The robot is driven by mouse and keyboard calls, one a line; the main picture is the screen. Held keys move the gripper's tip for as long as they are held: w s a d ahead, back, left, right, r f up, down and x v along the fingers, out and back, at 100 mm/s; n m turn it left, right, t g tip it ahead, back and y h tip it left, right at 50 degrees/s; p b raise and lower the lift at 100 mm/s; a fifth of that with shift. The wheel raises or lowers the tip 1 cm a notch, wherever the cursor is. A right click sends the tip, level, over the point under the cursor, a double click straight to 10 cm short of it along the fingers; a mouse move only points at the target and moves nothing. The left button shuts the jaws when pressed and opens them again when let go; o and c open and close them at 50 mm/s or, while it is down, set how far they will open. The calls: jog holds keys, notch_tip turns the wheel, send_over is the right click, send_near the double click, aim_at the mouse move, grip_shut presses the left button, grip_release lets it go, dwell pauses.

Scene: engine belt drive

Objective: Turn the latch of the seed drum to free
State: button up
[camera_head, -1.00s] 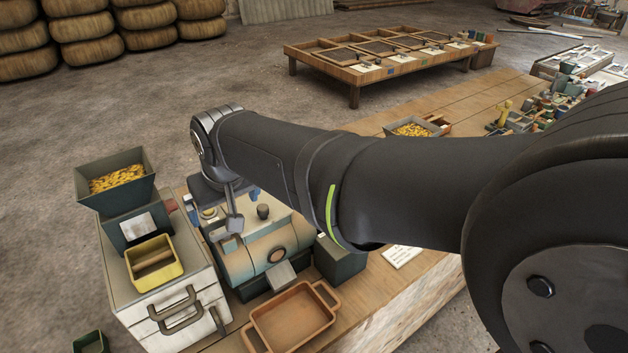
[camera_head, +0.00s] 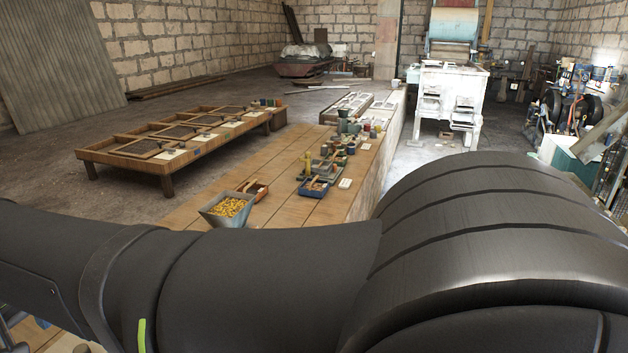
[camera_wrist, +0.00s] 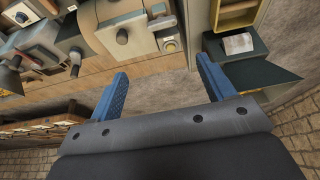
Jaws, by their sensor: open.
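My gripper (camera_wrist: 163,85) is open and empty in the wrist view, its two blue fingers spread wide. A pale rounded housing with a round cap (camera_wrist: 122,37), which looks like the seed drum, lies beyond the left finger, apart from it. I cannot make out the drum's latch or its position. In the head view my arm fills the lower part, and neither the drum nor my gripper shows there.
In the wrist view a dark hopper box (camera_wrist: 262,76) is beyond the right finger, with a yellow bin (camera_wrist: 237,14) near it. In the head view the bench (camera_head: 288,211) carries a seed-filled hopper (camera_head: 226,210) and several small parts. A low wooden rack (camera_head: 160,153) stands left.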

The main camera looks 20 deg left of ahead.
jog(key=c, duration=0.7)
jog(key=shift+a, duration=0.1)
jog(key=shift+c, duration=0.2)
jog(key=a+n+h, duration=0.5)
jog(key=a+n, duration=0.3)
jog(key=n, duration=1)
jog(key=f, duration=1.7)
jog(key=shift+s+d+f, duration=0.15)
jog(key=shift+s+d, duration=0.05)
jog(key=shift+s, duration=0.05)
grip_shut()
